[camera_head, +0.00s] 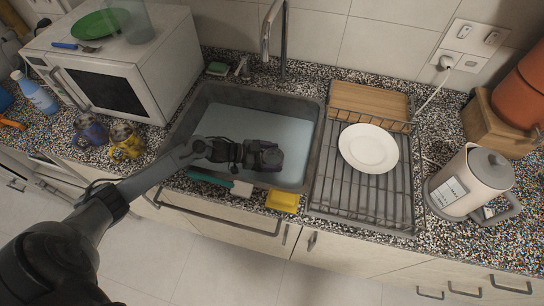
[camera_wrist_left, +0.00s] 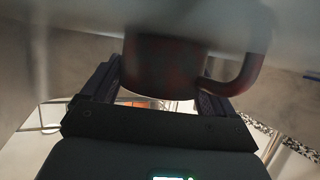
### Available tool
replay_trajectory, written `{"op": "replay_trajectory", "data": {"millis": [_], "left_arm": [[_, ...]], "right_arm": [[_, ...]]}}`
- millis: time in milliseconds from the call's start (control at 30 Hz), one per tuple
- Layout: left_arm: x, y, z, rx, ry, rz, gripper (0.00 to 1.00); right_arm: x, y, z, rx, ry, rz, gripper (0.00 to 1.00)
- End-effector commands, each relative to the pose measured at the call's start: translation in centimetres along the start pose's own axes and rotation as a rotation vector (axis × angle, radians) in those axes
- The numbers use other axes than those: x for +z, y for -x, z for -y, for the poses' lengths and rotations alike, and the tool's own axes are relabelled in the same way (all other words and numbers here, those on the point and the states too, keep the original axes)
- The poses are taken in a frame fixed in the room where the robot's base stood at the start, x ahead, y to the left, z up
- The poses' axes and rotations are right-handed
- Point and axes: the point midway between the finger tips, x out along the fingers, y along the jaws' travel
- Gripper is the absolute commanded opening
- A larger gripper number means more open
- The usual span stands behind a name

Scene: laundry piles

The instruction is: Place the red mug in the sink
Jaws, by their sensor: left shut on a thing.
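The red mug (camera_wrist_left: 165,68) shows dark and shaded in the left wrist view, between the two fingers, with its handle (camera_wrist_left: 238,78) toward the right. In the head view I cannot make it out clearly; my gripper covers it. My left gripper (camera_head: 264,156) is shut on the mug, over or inside the right part of the sink (camera_head: 309,140). The sink is a grey basin with a pale blue-grey inside. How high the mug is above the sink's bottom, I cannot tell. My right gripper is not in view.
A drying rack (camera_head: 345,196) with a white plate (camera_head: 368,148) stands right of the sink. A faucet (camera_head: 266,38) rises behind it. A yellow sponge (camera_head: 282,201) and a brush (camera_head: 240,188) lie at the front edge.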

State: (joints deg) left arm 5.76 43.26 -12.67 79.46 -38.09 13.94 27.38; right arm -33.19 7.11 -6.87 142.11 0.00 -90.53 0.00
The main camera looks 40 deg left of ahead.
Motion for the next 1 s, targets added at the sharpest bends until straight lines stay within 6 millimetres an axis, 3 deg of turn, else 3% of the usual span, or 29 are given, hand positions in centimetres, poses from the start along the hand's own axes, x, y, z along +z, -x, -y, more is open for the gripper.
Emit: {"op": "replay_trajectory", "data": {"millis": [67,100,167,567,1000], "left_arm": [[0.2,-0.1,0.0,0.0,-0.001,-0.002,0.46],[0.3,-0.1,0.0,0.0,0.0,0.0,0.89],[0.3,-0.1,0.0,0.0,0.0,0.0,0.98],[0.0,0.5,0.0,0.0,0.001,0.002,1.0],[0.0,7.9,-0.1,0.001,0.001,0.004,1.0]], "right_arm": [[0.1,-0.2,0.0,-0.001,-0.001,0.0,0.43],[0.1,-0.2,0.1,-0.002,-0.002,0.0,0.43],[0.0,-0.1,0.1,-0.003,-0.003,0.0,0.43],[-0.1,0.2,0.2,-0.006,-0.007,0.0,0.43],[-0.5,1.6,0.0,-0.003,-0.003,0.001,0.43]]}}
